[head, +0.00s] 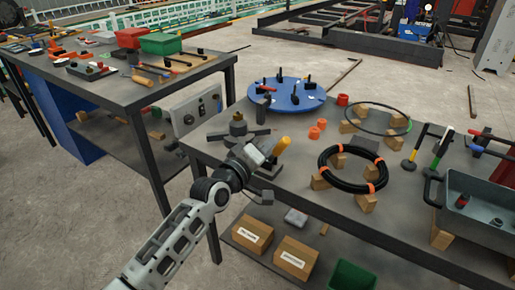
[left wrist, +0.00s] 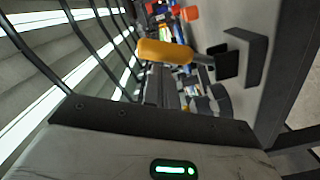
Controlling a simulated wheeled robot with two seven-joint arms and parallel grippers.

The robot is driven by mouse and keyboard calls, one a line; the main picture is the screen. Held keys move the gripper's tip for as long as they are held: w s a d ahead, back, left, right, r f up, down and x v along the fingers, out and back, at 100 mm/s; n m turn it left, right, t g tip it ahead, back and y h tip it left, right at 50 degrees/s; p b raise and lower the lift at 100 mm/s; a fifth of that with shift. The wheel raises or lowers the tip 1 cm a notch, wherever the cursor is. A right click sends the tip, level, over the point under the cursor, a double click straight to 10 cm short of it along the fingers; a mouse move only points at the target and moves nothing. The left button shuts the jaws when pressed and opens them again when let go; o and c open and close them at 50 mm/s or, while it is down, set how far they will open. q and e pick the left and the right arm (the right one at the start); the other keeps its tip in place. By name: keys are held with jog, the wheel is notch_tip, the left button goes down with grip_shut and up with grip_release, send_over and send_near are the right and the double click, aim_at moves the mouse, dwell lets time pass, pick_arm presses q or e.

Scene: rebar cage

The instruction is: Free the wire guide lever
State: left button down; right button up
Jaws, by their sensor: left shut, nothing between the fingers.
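The wire guide lever, with an orange-yellow handle (head: 281,146), stands at the near left corner of the grey table, tilted up to the right. In the left wrist view its handle (left wrist: 166,51) lies across the upper middle, joined to a dark bracket (left wrist: 240,55). My left gripper (head: 256,164) is right beside the lever, at its left. Its fingers (left wrist: 162,88) look shut with nothing between them. Whether they touch the handle I cannot tell. The lever's foot is partly hidden behind the gripper. My right gripper is not in view.
A black coil (head: 333,180) rests on wooden blocks. A grey bin (head: 478,222) stands at the right. A tool bench (head: 100,85) is at the left.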

pick_arm(q)
jog(key=s+a+r, duration=0.2)
jog(key=s+a, duration=0.5)
jog(key=a, duration=0.2)
jog(key=shift+w, duration=0.1)
jog(key=s+a+f+m+g+y, duration=0.2)
jog(key=s+a+f+m+y, duration=0.1)
jog(key=s+f, duration=0.7)
jog(key=s+a+f+m+g+y, duration=0.1)
jog(key=s+a+f+m+y, duration=0.3)
jog(key=s+f, duration=0.5)
jog(key=s+a, duration=0.1)
jog(key=s, duration=0.3)
jog(key=shift+f+g, duration=0.4)
